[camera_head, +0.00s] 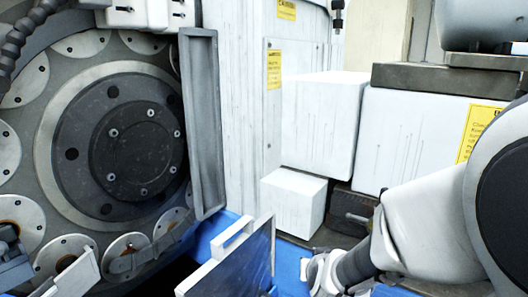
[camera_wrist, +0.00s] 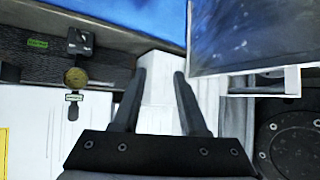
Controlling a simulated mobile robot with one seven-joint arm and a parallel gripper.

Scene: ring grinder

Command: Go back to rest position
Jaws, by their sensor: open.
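My gripper (camera_wrist: 160,74) is open in the wrist view, with its two dark fingers apart and nothing held between them. Part of a white block shows beyond the gap. In the head view my pale arm enters from the lower right and its wrist end is low, right of the centre. The fingers cannot be made out there. The ring grinder's big dark round hub (camera_head: 137,150) fills the left of the head view, ringed by several pale discs. Part of the hub also shows at the right edge of the wrist view (camera_wrist: 292,140).
A grey-framed panel (camera_head: 235,268) stands up at the bottom centre, close to my wrist; a framed blue panel (camera_wrist: 240,40) is close to the fingers in the wrist view. White boxes (camera_head: 322,120) and a white block (camera_head: 293,200) stand behind my arm. A grey upright guard (camera_head: 203,120) flanks the hub.

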